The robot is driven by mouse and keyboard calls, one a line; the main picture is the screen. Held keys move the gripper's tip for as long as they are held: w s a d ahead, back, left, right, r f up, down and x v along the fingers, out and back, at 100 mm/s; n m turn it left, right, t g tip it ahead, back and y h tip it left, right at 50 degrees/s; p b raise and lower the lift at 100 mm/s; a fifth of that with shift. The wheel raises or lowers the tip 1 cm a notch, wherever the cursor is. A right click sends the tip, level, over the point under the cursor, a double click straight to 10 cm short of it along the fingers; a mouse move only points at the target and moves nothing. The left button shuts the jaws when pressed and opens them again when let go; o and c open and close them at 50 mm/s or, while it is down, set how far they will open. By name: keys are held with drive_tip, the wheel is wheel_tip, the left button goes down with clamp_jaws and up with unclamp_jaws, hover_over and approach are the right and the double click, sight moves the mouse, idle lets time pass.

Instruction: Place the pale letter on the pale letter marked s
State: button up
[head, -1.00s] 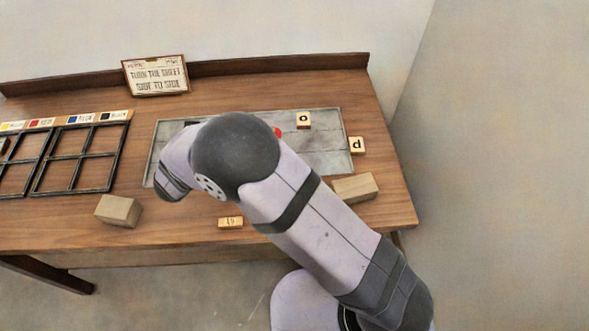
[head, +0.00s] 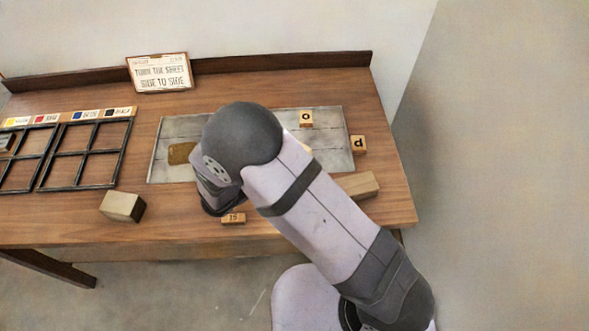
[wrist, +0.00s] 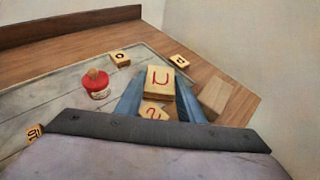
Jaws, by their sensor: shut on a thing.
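My gripper (wrist: 160,84) shows in the wrist view with its two blue fingers on either side of a pale letter block (wrist: 160,80) with a red mark like a u or n. It is shut on this block. A second pale letter block (wrist: 153,113), with a red mark like an s, shows just below it in the picture, between the fingers. I cannot tell whether the two blocks touch. In the head view my arm hides the fingers and the held block.
Black racks (head: 84,155) stand left.

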drive_tip(key=shift+f+p, duration=0.7)
drive_tip(key=shift+f, duration=2.95)
drive_tip(key=shift+f, duration=0.1)
drive_tip(key=shift+f+b, duration=0.4)
drive_tip(key=shift+b, duration=0.05)
drive_tip(key=shift+f, duration=0.1)
drive_tip(key=o, duration=1)
